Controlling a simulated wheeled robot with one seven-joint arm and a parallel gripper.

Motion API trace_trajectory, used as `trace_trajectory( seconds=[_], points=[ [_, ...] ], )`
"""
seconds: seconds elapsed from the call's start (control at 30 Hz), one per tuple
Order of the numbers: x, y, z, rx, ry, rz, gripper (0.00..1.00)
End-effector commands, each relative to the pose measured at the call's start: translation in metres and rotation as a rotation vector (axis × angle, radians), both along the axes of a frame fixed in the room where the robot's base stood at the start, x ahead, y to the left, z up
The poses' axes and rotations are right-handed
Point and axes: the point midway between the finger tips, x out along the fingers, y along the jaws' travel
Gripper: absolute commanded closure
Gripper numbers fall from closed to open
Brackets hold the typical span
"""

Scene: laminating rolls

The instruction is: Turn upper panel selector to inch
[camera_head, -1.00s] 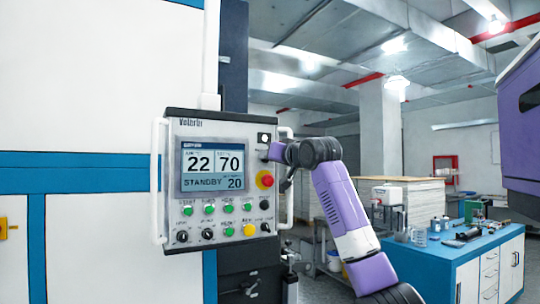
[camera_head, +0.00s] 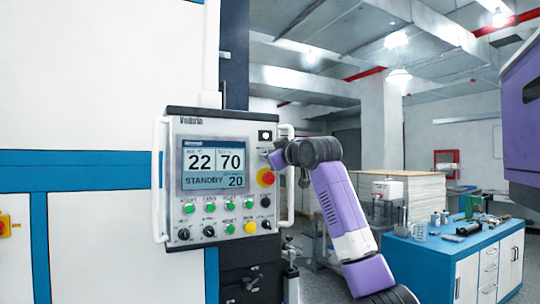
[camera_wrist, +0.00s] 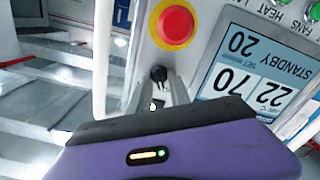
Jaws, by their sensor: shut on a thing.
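The upper panel selector is a small black knob (camera_wrist: 158,73) beside the red emergency stop on the control panel (camera_head: 175,215). In the wrist view it sits between the two grey fingertips of my gripper (camera_wrist: 158,82), which are shut on it. In the head view my gripper (camera_head: 270,156) is at the panel's upper right, and its jaws and wrist largely hide the knob. The pointing direction of the knob and its position marks cannot be read.
The red emergency stop (camera_head: 265,178) with its yellow ring is right below the gripper. A white handle (camera_head: 287,205) runs along the panel's right edge. The display (camera_head: 212,168) reads STANDBY. A blue-topped bench (camera_head: 450,250) stands at the right.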

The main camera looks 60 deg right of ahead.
Motion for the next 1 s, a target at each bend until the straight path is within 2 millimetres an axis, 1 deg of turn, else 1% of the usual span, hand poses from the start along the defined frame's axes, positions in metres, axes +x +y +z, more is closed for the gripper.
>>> trace_trajectory(
  seconds=[0.57,0.6,0.63,1.0],
  points=[
    [0.0003,-0.0003,-0.0013,-0.031,0.022,0.0,1.0],
    [0.0003,-0.0003,-0.0014,-0.031,0.022,0.0,0.75],
    [0.0003,-0.0003,-0.0013,-0.031,0.022,0.0,0.69],
    [-0.0024,0.0018,-0.001,-0.032,0.019,0.0,0.69]
  ],
)
